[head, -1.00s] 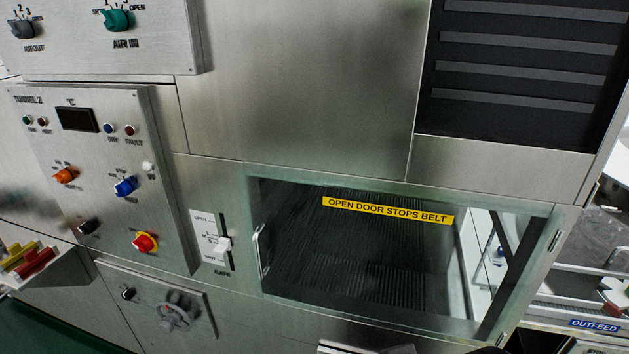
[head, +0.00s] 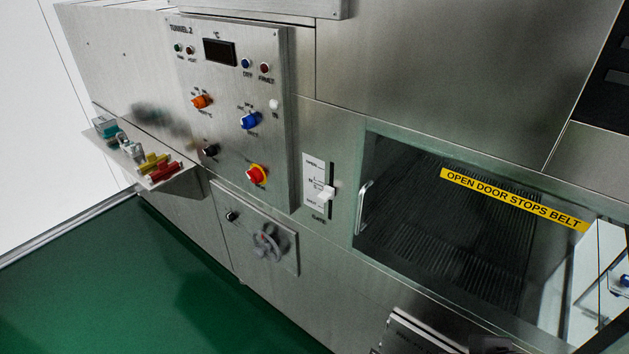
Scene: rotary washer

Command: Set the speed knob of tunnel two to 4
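The tunnel 2 panel (head: 232,150) is a steel plate on the washer front, left of centre in the head view. It carries an orange knob (head: 202,101), a blue knob (head: 250,121), a black knob (head: 210,151) and a red knob on a yellow ring (head: 257,174). Their small labels are too blurred to read, so I cannot tell which one is the speed knob or its setting. A dark display (head: 219,52) sits near the top. My gripper is not in view.
Right of the panel are a white gate slider (head: 325,194) and a glazed door (head: 450,240) with a handle and yellow label. A grey handwheel (head: 268,242) is below. A shelf (head: 188,181) with coloured items juts out at left. Green floor (head: 150,290) is clear.

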